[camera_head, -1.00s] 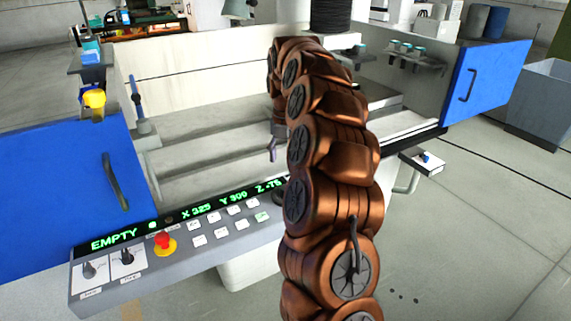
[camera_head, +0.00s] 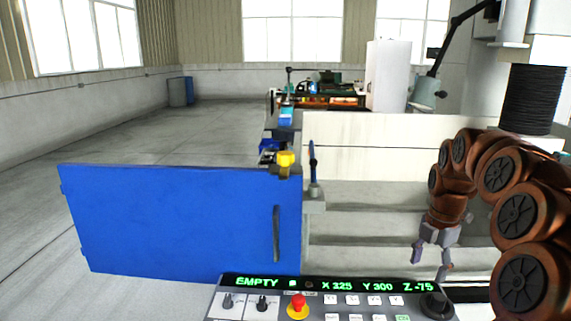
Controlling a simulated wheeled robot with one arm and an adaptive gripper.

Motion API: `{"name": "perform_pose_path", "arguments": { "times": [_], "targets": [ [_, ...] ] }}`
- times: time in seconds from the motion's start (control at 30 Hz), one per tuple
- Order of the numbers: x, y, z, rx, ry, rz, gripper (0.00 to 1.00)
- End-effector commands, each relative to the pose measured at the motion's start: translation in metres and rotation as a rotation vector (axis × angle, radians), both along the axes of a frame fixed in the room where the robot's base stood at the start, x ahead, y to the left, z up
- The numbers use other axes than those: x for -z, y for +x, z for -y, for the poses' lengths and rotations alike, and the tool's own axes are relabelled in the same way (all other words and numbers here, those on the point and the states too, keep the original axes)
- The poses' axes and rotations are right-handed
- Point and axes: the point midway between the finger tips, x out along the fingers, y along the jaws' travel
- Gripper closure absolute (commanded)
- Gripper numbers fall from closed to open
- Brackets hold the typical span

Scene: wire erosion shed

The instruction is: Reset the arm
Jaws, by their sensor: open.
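My copper-coloured arm bends in from the right edge of the head view. My gripper (camera_head: 431,262) hangs at its end, fingers pointing down and spread apart, with nothing between them. It is in front of the machine's pale stepped interior, above the right part of the control panel. The wire erosion machine's blue door (camera_head: 180,222) stands open to the left, with a dark vertical handle. The control panel (camera_head: 330,300) at the bottom reads EMPTY, X 325, Y 300, Z -75, and carries a red button on a yellow base (camera_head: 297,306).
A yellow cup-like part (camera_head: 286,159) and a blue upright lever (camera_head: 313,165) stand at the machine's left corner. A black ribbed column (camera_head: 533,100) hangs at the right. A cluttered bench (camera_head: 330,98) and white cabinet (camera_head: 387,75) stand behind. The floor at left is clear.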

Motion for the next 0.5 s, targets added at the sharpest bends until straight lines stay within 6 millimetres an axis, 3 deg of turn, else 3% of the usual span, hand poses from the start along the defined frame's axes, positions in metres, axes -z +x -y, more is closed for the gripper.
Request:
{"name": "perform_pose_path", "arguments": {
  "times": [0.2,0.5],
  "targets": [
    [-0.016,-0.047,-0.058,0.265,0.011,-0.03,0.36],
    [-0.023,-0.123,-0.113,0.682,-0.009,-0.072,0.36]
  ]
}}
